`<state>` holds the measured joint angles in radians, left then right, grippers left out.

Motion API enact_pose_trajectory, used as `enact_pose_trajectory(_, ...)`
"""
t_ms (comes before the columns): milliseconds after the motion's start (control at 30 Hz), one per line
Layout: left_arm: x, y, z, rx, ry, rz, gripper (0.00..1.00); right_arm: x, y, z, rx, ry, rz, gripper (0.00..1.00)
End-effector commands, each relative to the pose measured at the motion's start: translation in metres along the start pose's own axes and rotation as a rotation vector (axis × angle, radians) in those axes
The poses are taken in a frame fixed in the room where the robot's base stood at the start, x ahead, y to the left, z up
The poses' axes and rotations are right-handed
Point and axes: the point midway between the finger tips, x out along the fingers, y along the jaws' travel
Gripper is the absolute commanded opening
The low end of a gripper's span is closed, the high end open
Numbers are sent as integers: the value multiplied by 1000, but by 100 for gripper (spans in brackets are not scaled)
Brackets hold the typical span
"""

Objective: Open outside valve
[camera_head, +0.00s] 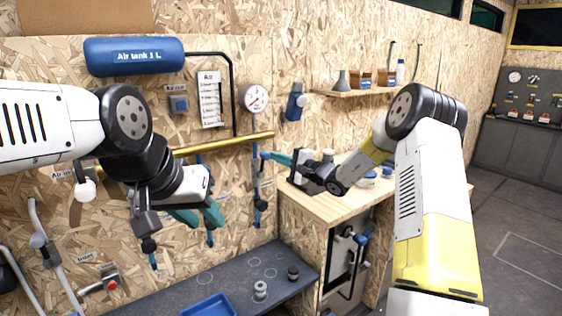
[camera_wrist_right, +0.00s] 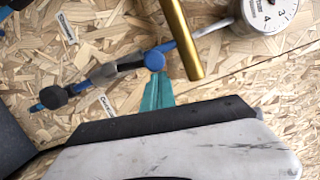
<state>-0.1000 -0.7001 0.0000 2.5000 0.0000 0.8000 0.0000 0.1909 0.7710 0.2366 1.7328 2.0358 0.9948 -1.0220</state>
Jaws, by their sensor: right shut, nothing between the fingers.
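The rightmost valve (camera_head: 256,180) hangs on a thin vertical line below the right end of the brass pipe (camera_head: 228,144). Its blue round knob (camera_head: 265,155) is at the tip of my right gripper (camera_head: 278,158). In the right wrist view the shut teal fingers (camera_wrist_right: 157,92) end at the blue knob (camera_wrist_right: 154,61), seemingly touching it. The valve's dark body (camera_wrist_right: 103,72) and blue tube run down-left there. The labels beside it are too blurred to read surely. My left gripper (camera_head: 200,217) has its teal fingers apart, empty, in front of the wall, partly hiding other valve lines.
A blue air tank (camera_head: 135,56) and a round gauge (camera_head: 254,98) are on the wooden wall above. A wooden workbench (camera_head: 328,207) stands under my right forearm. A dark low shelf (camera_head: 228,283) holds a blue tray (camera_head: 208,306). Floor at the right is clear.

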Motion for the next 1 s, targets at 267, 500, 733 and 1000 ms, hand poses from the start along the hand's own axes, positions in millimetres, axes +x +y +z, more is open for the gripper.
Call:
enact_pose_trajectory(267,0,0,0,0,0,0,36,3,-4,12,-73,-1,19,0)
enact_pose_trajectory(500,0,0,0,0,0,0,36,4,-6,15,-71,0,18,0)
enact_pose_trajectory(733,0,0,0,0,0,0,36,4,-6,16,-71,0,18,0)
enact_pose_trajectory(1000,0,0,0,0,0,0,36,4,-6,16,-70,0,18,0)
